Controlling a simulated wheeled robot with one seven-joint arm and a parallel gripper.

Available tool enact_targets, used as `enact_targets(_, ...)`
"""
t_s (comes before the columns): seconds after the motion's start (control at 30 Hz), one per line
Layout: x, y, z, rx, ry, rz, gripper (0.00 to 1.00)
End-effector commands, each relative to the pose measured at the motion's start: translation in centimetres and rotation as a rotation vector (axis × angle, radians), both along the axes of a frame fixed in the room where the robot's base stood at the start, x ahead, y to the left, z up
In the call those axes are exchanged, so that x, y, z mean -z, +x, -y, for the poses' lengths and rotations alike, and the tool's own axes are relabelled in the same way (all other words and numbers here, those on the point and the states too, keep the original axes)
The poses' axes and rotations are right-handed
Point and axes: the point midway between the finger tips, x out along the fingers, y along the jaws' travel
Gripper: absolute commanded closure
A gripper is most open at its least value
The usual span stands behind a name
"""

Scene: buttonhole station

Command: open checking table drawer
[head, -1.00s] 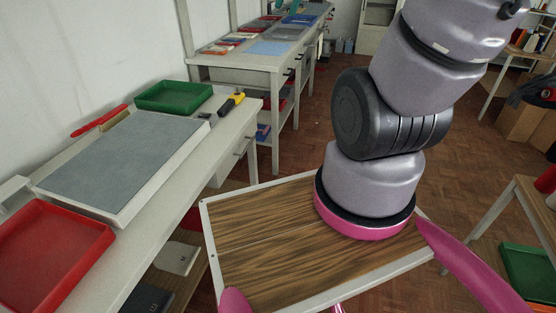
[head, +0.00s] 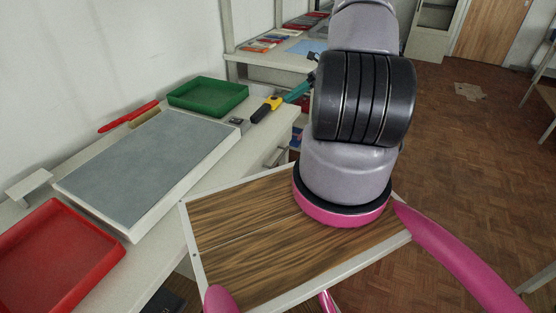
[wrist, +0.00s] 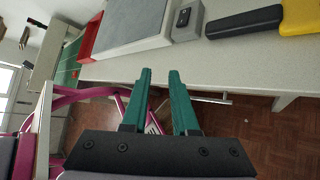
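The checking table (head: 160,262) is pale, with a grey-blue board (head: 150,160) on top. Its drawer shows only in part under the table's right end, with a thin metal bar handle (head: 275,157) on the front. In the wrist view a pale bar handle (wrist: 205,98) shows below the table edge, right of the fingers. My gripper (wrist: 159,72) has two green fingers, apart and empty, pointing at the table edge. In the head view a green part of it (head: 298,91) shows behind my arm beside the table's far end. The fingertips are hidden there. The drawer looks shut.
On the table are a red tray (head: 55,292), a green tray (head: 208,107), a yellow and black tool (head: 266,109) and a small dark device (head: 236,121). A second table (head: 262,62) stands behind. Open floor (head: 455,170) lies to the right.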

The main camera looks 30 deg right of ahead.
Motion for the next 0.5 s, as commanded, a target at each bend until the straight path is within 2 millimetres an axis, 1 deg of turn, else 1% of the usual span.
enact_targets(0.03,3.0,-0.6,0.8,0.069,0.058,-0.067,0.73)
enact_targets(0.07,4.5,-0.9,1.3,0.112,0.091,-0.105,0.73)
enact_targets(0.1,6.5,-1.3,1.7,0.166,0.137,-0.155,0.73)
enact_targets(0.17,9.6,-2.1,2.3,0.245,0.205,-0.229,0.73)
enact_targets(0.2,11.5,-2.7,2.6,0.297,0.250,-0.275,0.73)
enact_targets(0.3,15.9,-4.2,3.1,0.409,0.354,-0.378,0.73)
enact_targets(0.4,19.2,-5.5,3.1,0.496,0.440,-0.459,0.73)
enact_targets(0.5,21.5,-6.5,3.1,0.553,0.499,-0.513,0.73)
